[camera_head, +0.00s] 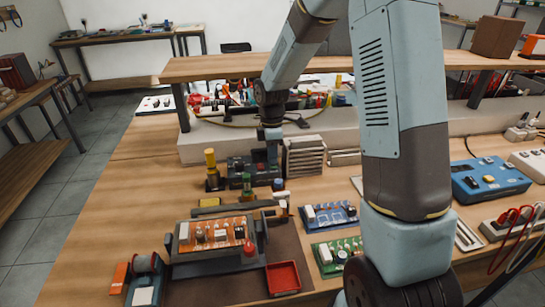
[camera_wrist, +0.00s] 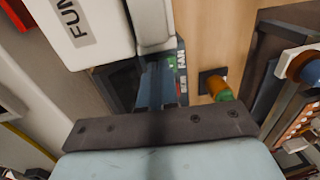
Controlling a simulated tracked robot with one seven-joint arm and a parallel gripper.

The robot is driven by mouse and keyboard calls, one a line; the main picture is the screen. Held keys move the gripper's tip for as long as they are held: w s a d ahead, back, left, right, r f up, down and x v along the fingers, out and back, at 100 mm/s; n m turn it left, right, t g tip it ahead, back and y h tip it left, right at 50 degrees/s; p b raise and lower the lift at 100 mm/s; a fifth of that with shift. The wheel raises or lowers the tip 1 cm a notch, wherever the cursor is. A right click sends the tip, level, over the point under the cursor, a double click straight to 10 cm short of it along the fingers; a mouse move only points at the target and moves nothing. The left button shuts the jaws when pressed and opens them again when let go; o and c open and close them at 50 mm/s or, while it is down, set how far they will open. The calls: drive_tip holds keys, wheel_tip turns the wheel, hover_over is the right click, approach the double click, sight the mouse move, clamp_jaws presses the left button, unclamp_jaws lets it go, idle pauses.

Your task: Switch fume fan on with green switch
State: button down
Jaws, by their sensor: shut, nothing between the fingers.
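My gripper (camera_head: 272,152) points down at a dark box (camera_head: 240,172) on the workbench, left of a pale ribbed unit (camera_head: 305,157). In the wrist view, its blue-grey fingers (camera_wrist: 160,92) are together with nothing between them. Their tips are over or beside a dark box whose label (camera_wrist: 182,68) seems to read "FAN". Whether they touch it I cannot tell. A white housing (camera_wrist: 85,30) with partly visible lettering "FUN" or "FUM" is at upper left.
A circuit board in a holder (camera_head: 215,235) and a red tray (camera_head: 283,278) are nearer. A raised shelf (camera_head: 220,68) is behind. Bare bench lies at left.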

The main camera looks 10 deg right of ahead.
wheel_tip(320, 180, up, 14)
drive_tip(key=w, duration=0.1)
drive_tip(key=shift+w, duration=0.4)
drive_tip(key=shift+s+f, duration=0.1)
